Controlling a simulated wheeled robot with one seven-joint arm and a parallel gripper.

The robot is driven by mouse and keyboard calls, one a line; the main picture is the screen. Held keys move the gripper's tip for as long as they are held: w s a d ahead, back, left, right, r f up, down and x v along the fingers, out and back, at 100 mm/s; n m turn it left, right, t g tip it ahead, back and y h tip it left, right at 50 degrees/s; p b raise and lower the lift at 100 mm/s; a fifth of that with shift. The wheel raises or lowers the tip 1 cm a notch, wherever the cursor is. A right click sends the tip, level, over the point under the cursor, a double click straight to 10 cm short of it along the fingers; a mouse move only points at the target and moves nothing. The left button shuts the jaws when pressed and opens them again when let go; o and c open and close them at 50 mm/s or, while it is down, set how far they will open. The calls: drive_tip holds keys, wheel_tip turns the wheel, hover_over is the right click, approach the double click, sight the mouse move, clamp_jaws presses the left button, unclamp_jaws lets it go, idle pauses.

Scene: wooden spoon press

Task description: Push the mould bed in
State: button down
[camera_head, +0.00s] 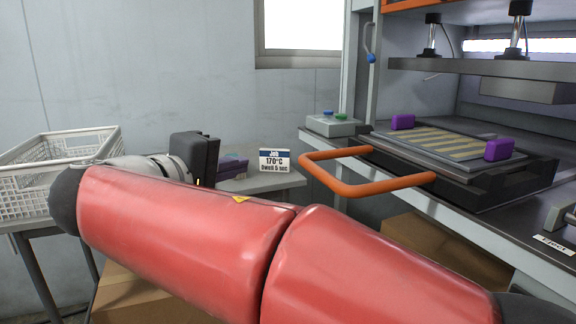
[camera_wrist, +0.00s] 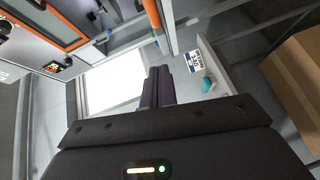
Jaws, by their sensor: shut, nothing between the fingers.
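The mould bed (camera_head: 470,186) is a dark slab on the press bench at the right of the head view. It carries a patterned, slotted plate (camera_head: 438,143) with two purple blocks (camera_head: 499,149). Its orange loop handle (camera_head: 345,189) sticks out past the bench's front edge toward the left. My gripper (camera_head: 240,165) is left of the handle, apart from it, partly behind my red arm. Its purple fingers also show together and empty in the wrist view (camera_wrist: 158,72).
The press's upper plate (camera_head: 490,69) hangs above the bed on rods. A button box (camera_head: 333,125) stands on the bench corner. A small table (camera_head: 262,182) has a job sign (camera_head: 274,161). White basket (camera_head: 40,180) at left. Cardboard boxes (camera_head: 445,247) lie below the bench.

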sight(386, 149)
drive_tip(key=w+d+f, duration=0.2)
drive_tip(key=w+d, duration=0.4)
drive_tip(key=d, duration=0.2)
drive_tip(key=shift+w+d, duration=0.25)
drive_tip(key=shift+d, duration=0.05)
drive_tip(key=shift+d, duration=0.1)
drive_tip(key=shift+w+d, duration=0.1)
drive_tip(key=shift+d, duration=0.15)
drive_tip(key=w+d+b, duration=0.1)
drive_tip(key=w+d, duration=0.1)
drive_tip(key=d, duration=0.5)
drive_tip(key=w+d+b, duration=0.2)
drive_tip(key=d, duration=0.5)
drive_tip(key=w+d+b, duration=0.1)
drive_tip(key=w+d, duration=0.2)
drive_tip(key=d, duration=0.4)
drive_tip(key=shift+d+b, duration=0.3)
drive_tip(key=shift+b, duration=0.1)
